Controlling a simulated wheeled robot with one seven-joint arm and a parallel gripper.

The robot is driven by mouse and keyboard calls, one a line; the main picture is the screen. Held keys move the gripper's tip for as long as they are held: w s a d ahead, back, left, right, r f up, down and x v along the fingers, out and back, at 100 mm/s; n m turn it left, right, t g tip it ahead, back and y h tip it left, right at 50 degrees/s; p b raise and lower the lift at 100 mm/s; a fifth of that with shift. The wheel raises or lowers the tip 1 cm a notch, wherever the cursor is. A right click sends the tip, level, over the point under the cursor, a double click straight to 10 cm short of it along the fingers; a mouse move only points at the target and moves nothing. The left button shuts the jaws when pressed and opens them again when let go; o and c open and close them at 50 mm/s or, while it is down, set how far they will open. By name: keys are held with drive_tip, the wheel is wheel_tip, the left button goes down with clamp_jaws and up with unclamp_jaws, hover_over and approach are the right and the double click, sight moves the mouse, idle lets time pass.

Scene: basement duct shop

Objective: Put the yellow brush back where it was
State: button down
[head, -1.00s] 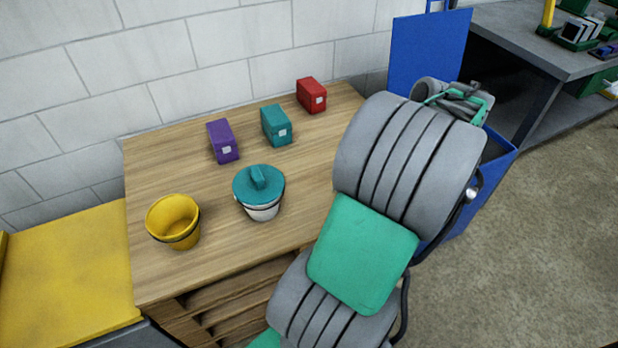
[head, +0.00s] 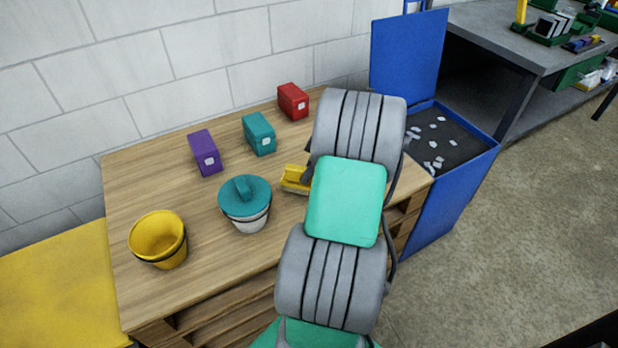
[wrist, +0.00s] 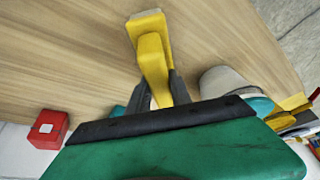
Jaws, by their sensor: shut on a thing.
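The yellow brush (head: 294,179) shows just left of my arm over the right part of the wooden table (head: 290,225). My gripper (head: 309,172) is mostly hidden behind my arm in the head view. In the wrist view, my gripper (wrist: 157,88) is shut on the yellow brush (wrist: 150,50), with one dark finger on each side of it. The brush points away from the gripper over the wood grain. I cannot tell whether the brush touches the table.
A teal-lidded white bucket (head: 248,210) and an open yellow bucket (head: 158,240) stand left of the brush. Purple (head: 205,153), teal (head: 259,134) and red (head: 293,101) boxes stand along the back. An open blue bin (head: 478,150) with scraps inside stands right of the table.

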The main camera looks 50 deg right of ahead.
drive_tip(key=shift+s+f, duration=0.1)
drive_tip(key=shift+f, duration=1.15)
drive_tip(key=c, duration=1.2)
unclamp_jaws()
drive_tip(key=shift+o, duration=0.2)
